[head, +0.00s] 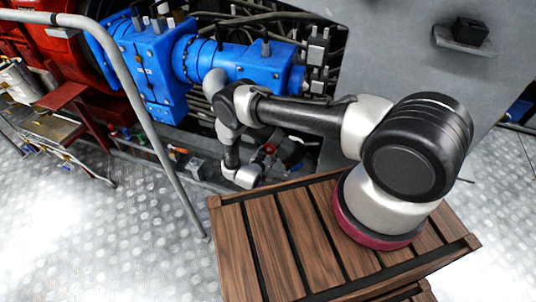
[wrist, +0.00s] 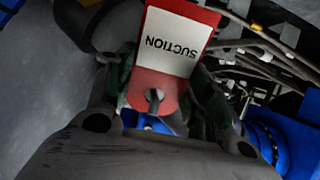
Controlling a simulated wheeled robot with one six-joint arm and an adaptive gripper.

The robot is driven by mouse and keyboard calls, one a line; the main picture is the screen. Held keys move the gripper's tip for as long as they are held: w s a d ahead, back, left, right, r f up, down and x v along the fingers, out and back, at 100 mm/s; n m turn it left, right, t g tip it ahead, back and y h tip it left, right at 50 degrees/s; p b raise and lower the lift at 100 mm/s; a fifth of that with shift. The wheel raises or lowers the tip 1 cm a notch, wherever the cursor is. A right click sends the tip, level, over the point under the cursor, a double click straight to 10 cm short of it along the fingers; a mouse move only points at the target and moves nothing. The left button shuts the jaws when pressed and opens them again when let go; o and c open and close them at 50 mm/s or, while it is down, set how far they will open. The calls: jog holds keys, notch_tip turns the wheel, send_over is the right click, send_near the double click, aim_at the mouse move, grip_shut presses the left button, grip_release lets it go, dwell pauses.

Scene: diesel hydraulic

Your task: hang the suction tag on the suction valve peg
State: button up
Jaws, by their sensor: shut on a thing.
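The suction tag (wrist: 172,40) is red with a white label reading SUCTION, upside down in the wrist view. My gripper (wrist: 155,105) is shut on its red end, where a dark hole or slot shows. A grey rod-like shape (wrist: 175,122) shows at the hole. I cannot tell whether it is the suction valve peg, or whether it passes through the tag. In the head view the end of my arm reaches down below the blue machinery. My gripper and the tag cannot be made out clearly there.
Blue hydraulic machinery (head: 235,62) with hoses stands behind my arm. A grey handrail (head: 150,120) rises at left. A wooden slatted platform (head: 270,240) lies under my arm's base. A grey cabinet (head: 415,65) is at right. Cables (wrist: 260,45) crowd right of the tag.

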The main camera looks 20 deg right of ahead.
jog(key=o, duration=0.9)
jog(key=v, duration=1.2)
jog(key=shift+s, duration=0.1)
